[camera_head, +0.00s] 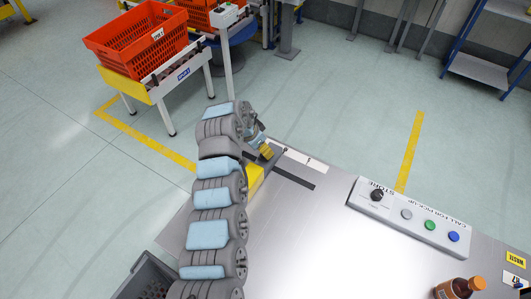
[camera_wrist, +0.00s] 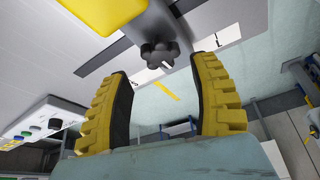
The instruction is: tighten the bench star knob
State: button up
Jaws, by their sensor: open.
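The black star knob (camera_wrist: 160,53) shows in the wrist view, just below the end of a grey bar (camera_wrist: 150,22) beside a yellow block (camera_wrist: 95,12). My gripper (camera_wrist: 161,68) is open, with its two yellow, black-padded fingers apart on either side of the knob in the picture. I see no contact between fingers and knob. In the head view my gripper (camera_head: 266,152) is at the bench's far left corner, by the yellow block (camera_head: 255,180). My arm and gripper hide the knob there.
The metal bench (camera_head: 300,235) carries a control box (camera_head: 410,215) with a black dial and several buttons. A dark bin (camera_head: 150,280) is at lower left. Orange totes (camera_head: 140,40) rest on a stand behind. The bench middle is clear.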

jog(key=shift+b+x, duration=0.4)
jog(key=shift+x, duration=2.25)
jog(key=c, duration=0.9)
